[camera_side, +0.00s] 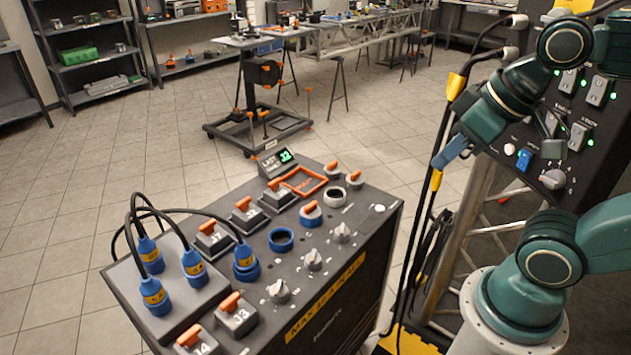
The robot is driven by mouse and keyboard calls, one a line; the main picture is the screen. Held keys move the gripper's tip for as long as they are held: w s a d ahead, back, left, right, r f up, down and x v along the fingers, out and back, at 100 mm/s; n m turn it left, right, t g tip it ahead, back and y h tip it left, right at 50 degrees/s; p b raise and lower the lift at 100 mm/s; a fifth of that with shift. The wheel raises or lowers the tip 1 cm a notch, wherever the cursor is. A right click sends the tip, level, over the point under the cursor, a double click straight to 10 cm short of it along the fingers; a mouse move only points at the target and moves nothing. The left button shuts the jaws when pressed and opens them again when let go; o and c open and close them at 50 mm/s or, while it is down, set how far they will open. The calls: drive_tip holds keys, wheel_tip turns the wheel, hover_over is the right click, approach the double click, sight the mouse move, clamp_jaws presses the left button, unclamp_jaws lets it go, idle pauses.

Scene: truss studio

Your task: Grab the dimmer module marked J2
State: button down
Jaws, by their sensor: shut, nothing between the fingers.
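Several grey dimmer modules with orange handles sit on top of the dark console (340,205). One in the back row (246,218) has a white mark that looks like J2, though it is small and hard to read. Beside it is a module that looks marked J1 (214,243), and another module (278,201) whose mark I cannot read. Near the front are modules that look marked J3 (237,318) and J4 (198,346). My gripper (440,163) is shut and empty, above and right of the console, well apart from the modules.
Blue plugs (193,265) with black cables stand at the console's left. An orange frame (303,181) and a small display (277,161) are at its back. Grey knobs (278,292) line its right side. Hanging cables (437,180) and a panel (560,130) are near my arm.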

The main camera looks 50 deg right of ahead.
drive_tip(key=shift+c, duration=2.2)
unclamp_jaws()
